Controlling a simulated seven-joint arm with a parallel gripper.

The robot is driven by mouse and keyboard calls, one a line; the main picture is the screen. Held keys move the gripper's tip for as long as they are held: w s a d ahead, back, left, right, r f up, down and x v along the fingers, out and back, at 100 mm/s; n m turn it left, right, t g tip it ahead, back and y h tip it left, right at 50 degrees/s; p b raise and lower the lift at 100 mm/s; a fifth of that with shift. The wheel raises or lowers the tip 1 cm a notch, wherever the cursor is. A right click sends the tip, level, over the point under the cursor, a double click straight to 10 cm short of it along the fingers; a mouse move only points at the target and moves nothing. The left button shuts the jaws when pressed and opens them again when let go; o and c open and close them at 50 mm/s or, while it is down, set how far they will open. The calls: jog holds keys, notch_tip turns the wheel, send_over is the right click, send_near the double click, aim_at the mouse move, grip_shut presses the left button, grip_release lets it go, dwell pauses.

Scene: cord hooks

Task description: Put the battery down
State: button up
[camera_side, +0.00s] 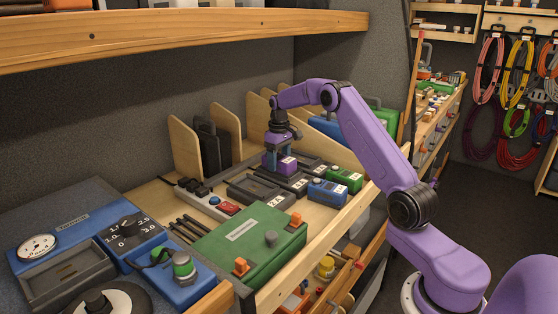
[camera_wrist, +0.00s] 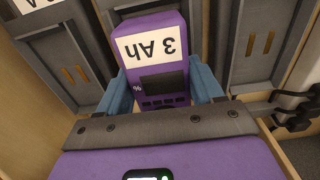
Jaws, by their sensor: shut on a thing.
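The purple battery (camera_side: 287,165) with a white label is between the fingers of my gripper (camera_side: 281,147), over the row of dark docks on the wooden bench. In the wrist view the battery (camera_wrist: 152,60) shows its upside-down "3 Ah" label and a small dark screen. The blue fingers of my gripper (camera_wrist: 165,90) press on its two sides. Dark docks with brass contacts lie at the left (camera_wrist: 75,75) and right (camera_wrist: 262,50) of it and look empty. The battery's underside is hidden, so I cannot tell whether it touches a dock.
A blue battery (camera_side: 327,192) and a green battery (camera_side: 345,178) stand close at the right. A green box (camera_side: 243,245) and a power strip (camera_side: 207,197) are nearer the camera. A blue tester (camera_side: 72,225) is at the left. Wooden dividers (camera_side: 184,146) stand behind.

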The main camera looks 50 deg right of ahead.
jog(key=shift+f, duration=0.1)
jog(key=o, duration=1.4)
jog(key=shift+o, duration=0.2)
